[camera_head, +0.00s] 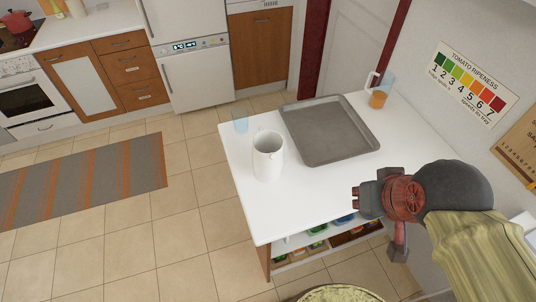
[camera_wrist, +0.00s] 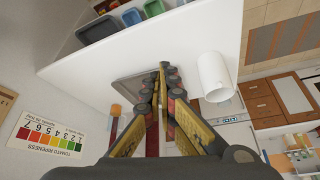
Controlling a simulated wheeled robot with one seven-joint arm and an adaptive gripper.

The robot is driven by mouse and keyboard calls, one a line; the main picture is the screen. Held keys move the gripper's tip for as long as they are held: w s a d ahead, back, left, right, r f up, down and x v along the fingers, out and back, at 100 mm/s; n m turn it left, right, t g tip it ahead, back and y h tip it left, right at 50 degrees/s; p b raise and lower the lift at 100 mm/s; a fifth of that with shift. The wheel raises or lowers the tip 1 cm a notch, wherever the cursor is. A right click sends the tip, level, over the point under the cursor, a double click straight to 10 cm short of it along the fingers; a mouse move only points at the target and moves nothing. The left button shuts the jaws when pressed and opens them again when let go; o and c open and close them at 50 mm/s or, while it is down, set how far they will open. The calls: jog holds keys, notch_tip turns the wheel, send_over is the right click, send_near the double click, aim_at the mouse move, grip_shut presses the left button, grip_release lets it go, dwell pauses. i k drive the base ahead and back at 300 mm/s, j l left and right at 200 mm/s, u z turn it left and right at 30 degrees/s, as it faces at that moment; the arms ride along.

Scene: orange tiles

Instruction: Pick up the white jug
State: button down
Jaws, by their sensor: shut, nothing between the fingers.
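The white jug (camera_head: 268,158) stands upright on the white counter (camera_head: 302,205), left of the grey tray and near the counter's left edge. It also shows in the wrist view (camera_wrist: 214,76), to the right of my fingers. My gripper (camera_head: 356,198) is above the right front part of the counter, well to the right of the jug and apart from it. In the wrist view my fingers (camera_wrist: 164,70) are shut together with nothing between them.
A grey tray (camera_head: 330,130) lies behind and right of the jug. A bluish glass (camera_head: 240,124) stands close behind the jug at the counter's edge. A clear container with orange contents (camera_head: 378,98) stands at the back right. The counter's front is clear.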

aim_at(267, 145)
jog(key=k+j+z, duration=0.1)
jog(key=j+z, duration=0.15)
jog(key=j, duration=0.25)
jog(key=k+j+z, duration=0.15)
jog(key=j+z, duration=0.15)
jog(key=j, duration=0.15)
jog(key=k+j+z, duration=0.25)
jog(key=j, duration=0.15)
jog(key=k+j+z, duration=0.25)
jog(key=j, duration=0.15)
